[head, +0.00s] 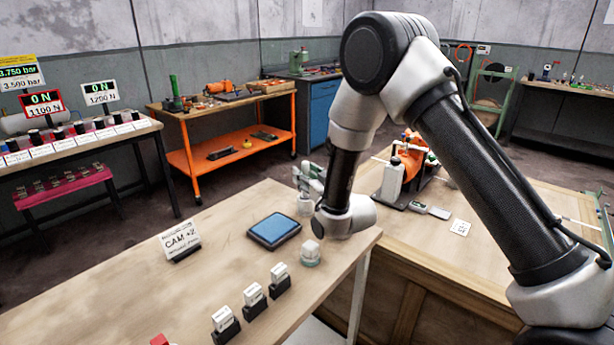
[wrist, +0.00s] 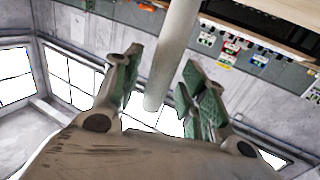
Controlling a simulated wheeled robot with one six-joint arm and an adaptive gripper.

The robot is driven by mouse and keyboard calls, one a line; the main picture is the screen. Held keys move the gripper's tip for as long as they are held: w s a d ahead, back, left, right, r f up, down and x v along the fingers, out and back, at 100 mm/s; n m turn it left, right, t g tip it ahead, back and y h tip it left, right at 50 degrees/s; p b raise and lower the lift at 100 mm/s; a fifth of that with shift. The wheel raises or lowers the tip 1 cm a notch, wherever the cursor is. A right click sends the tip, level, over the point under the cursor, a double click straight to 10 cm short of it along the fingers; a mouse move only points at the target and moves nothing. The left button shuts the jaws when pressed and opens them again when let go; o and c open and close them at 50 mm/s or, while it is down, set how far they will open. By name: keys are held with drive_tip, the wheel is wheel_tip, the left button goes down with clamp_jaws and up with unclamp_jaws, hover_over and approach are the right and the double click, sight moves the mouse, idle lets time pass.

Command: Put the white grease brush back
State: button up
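My gripper (head: 309,178) is beyond the far edge of the near table in the head view, partly behind my own wrist link. In the wrist view my gripper (wrist: 160,82) shows two spread fingers with green pads. A plain pale round rod (wrist: 170,55) comes down from the top between them, with gaps visible on both sides. It may be the handle of the white grease brush, but no bristles show, so I cannot tell. In the head view a small whitish piece (head: 305,206) shows just below the fingers. Whether it is part of the rod is unclear.
The near table (head: 130,305) holds a blue pad (head: 273,230), a CAM sign (head: 180,241), several white-topped black blocks (head: 253,296) and a white piece on a round base (head: 310,253). A white bottle (head: 392,180) and orange machine (head: 412,155) stand on the right table (head: 520,230).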

drive_tip(key=shift+r, duration=0.15)
drive_tip(key=f+v, duration=0.1)
drive_tip(key=v, duration=1.1)
drive_tip(key=w+d+r+m+g+h, duration=0.25)
drive_tip(key=d+r+h, duration=0.25)
drive_tip(key=d+r, duration=0.65)
drive_tip(key=s+d+r+m+g+h, duration=0.1)
drive_tip(key=s+d+r+g, duration=0.15)
drive_tip(key=s+d, duration=0.55)
drive_tip(key=s+d+r+m+g+h, duration=0.1)
drive_tip(key=s+d+r+g+h, duration=0.15)
drive_tip(key=s+d, duration=0.5)
drive_tip(key=s+d+r+m+g, duration=0.1)
drive_tip(key=s+d, duration=0.2)
drive_tip(key=s, duration=0.5)
drive_tip(key=s+d+r+g, duration=0.1)
drive_tip(key=s+d+g, duration=0.1)
drive_tip(key=s, duration=0.6)
drive_tip(key=shift+s+d+m, duration=0.25)
drive_tip(key=shift+d+m, duration=0.1)
drive_tip(key=shift+d, duration=0.2)
drive_tip(key=shift+h, duration=0.25)
